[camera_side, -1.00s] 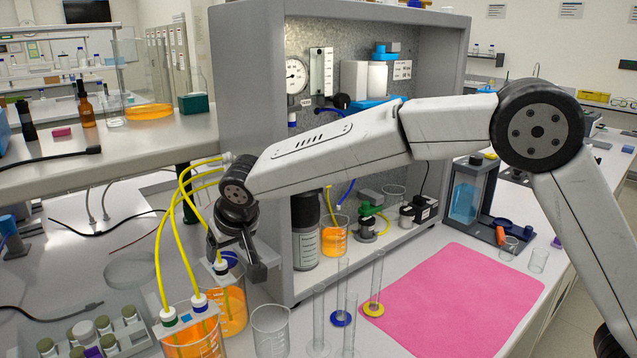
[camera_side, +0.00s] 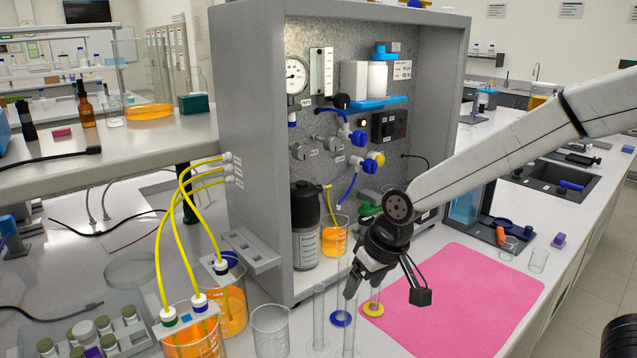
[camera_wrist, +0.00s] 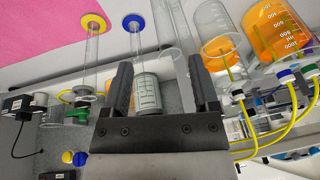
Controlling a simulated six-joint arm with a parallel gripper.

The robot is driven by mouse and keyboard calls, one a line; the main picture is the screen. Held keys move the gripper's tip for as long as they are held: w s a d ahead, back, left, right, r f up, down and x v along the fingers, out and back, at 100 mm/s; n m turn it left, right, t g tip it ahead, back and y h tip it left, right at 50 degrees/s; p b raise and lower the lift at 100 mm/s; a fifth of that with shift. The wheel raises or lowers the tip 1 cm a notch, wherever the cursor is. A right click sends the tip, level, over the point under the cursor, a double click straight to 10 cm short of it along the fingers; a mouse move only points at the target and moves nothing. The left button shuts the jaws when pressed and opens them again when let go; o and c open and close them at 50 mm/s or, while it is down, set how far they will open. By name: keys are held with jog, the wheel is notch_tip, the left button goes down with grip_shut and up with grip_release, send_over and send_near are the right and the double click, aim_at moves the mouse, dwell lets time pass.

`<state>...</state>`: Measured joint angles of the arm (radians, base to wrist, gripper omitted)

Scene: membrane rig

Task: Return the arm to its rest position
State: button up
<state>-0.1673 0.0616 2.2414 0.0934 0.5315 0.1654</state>
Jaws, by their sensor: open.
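My gripper (camera_side: 372,280) hangs in front of the rig's open cabinet, above the glass cylinders and the left edge of the pink mat (camera_side: 470,300). In the wrist view my gripper (camera_wrist: 160,85) has its two dark fingers well apart, with nothing held between them. A grey-labelled bottle (camera_wrist: 147,92) shows in the gap behind the fingers. My forearm reaches in from the right side of the side view.
Glass cylinders with blue (camera_side: 340,318) and yellow (camera_side: 373,309) bases stand close below my gripper. Beakers of orange liquid (camera_side: 228,310) with yellow tubes stand at left, beside an empty beaker (camera_side: 270,330). The cabinet wall (camera_side: 250,150) rises behind. The mat is bare.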

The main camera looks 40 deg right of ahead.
jog(key=s+d+f+h, duration=0.1)
jog(key=s+d+f, duration=0.5)
jog(key=s, duration=0.3)
jog(key=shift+d+f+n+g, duration=0.25)
jog(key=shift+d+n+g, duration=0.15)
jog(key=shift+d, duration=0.15)
